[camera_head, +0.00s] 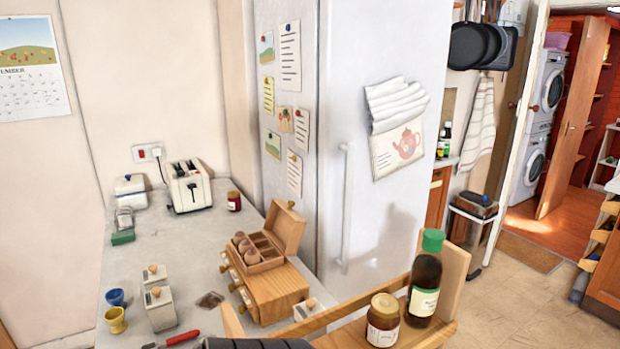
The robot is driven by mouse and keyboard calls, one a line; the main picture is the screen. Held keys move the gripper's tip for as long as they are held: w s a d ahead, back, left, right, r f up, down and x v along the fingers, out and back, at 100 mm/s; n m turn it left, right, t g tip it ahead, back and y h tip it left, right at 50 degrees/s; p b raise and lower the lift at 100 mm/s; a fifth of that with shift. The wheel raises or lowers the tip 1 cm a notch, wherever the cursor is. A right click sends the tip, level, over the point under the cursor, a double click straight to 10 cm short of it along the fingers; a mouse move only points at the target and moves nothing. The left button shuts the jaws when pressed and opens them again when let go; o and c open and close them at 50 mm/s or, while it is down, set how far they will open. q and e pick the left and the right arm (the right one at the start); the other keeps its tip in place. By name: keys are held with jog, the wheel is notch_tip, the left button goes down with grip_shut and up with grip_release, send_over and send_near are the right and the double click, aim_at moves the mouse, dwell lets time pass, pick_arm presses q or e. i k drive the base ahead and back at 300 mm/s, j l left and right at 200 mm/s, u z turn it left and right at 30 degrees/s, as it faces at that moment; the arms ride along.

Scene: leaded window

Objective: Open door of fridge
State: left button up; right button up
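The fridge (384,50) is tall and white and stands in the middle of the camera_head view. Its front door looks shut. A slim vertical white handle (346,205) runs along the left part of the door front. A tea towel with a teapot picture (397,148) hangs on the upper door. Papers and pictures (290,57) are pinned to the fridge's left side. The lower door is hidden behind a wooden shelf in front. Neither of my grippers shows, and nothing is seen touching the handle.
A wooden shelf (440,330) with a green-capped bottle (425,280) and a jar (383,322) stands before the fridge's lower front. A grey counter (185,250) at left holds a toaster (190,187) and a wooden box (268,285). Open floor (520,310) lies at right.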

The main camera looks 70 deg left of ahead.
aim_at(367, 236)
jog(key=u, duration=1.8)
jog(key=i+l+u, duration=0.15)
